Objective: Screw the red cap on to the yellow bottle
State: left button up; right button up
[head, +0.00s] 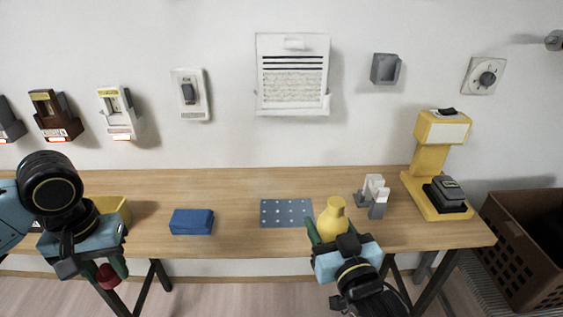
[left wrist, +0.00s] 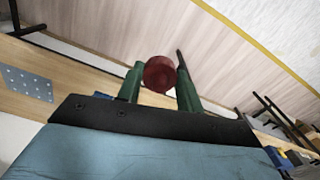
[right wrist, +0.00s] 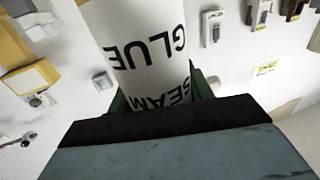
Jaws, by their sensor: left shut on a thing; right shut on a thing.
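The red cap (head: 108,276) is between the fingers of my left gripper (head: 106,272), off the front edge of the table at the left. The cap also shows in the left wrist view (left wrist: 160,74), with a green finger on each side. The yellow bottle (head: 333,218) is in my right gripper (head: 338,238), near the table's front edge. In the right wrist view the bottle's white label (right wrist: 140,45) with black lettering fills the space between the fingers. The cap and bottle are far apart. I cannot tell whether the bottle touches the table.
On the wooden table (head: 240,185) are a blue block (head: 191,221), a dotted blue-grey mat (head: 286,212), a small grey-white device (head: 375,195) and a yellow stand (head: 430,160). A yellow bin (head: 115,209) is behind my left gripper. A brown crate (head: 525,250) stands at right.

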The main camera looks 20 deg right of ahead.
jog(key=a+r+n+g+y, duration=0.1)
jog(key=a+n+g+y, duration=0.3)
jog(key=a+n+y, duration=0.4)
jog(key=a+y, duration=0.3)
jog(key=a, duration=0.4)
jog(key=shift+y, duration=0.3)
pick_arm(q)
jog(key=d+r+m, duration=0.1)
jog(key=d+r, duration=0.5)
jog(key=d, duration=0.3)
jog(key=d+r+m, duration=0.1)
jog(key=d+r, duration=0.4)
jog(key=d, duration=0.3)
jog(key=s+d+r+m, duration=0.1)
jog(key=d+r+m, duration=0.1)
jog(key=d+r, duration=0.4)
jog(key=d, duration=0.3)
jog(key=shift+d+r, duration=0.3)
jog(key=shift+d, duration=0.05)
jog(key=shift+s+f, duration=0.1)
jog(key=shift+f, duration=1.95)
pick_arm(e)
jog(key=shift+w, duration=0.1)
pick_arm(q)
jog(key=shift+s+f, duration=0.1)
jog(key=shift+f, duration=0.75)
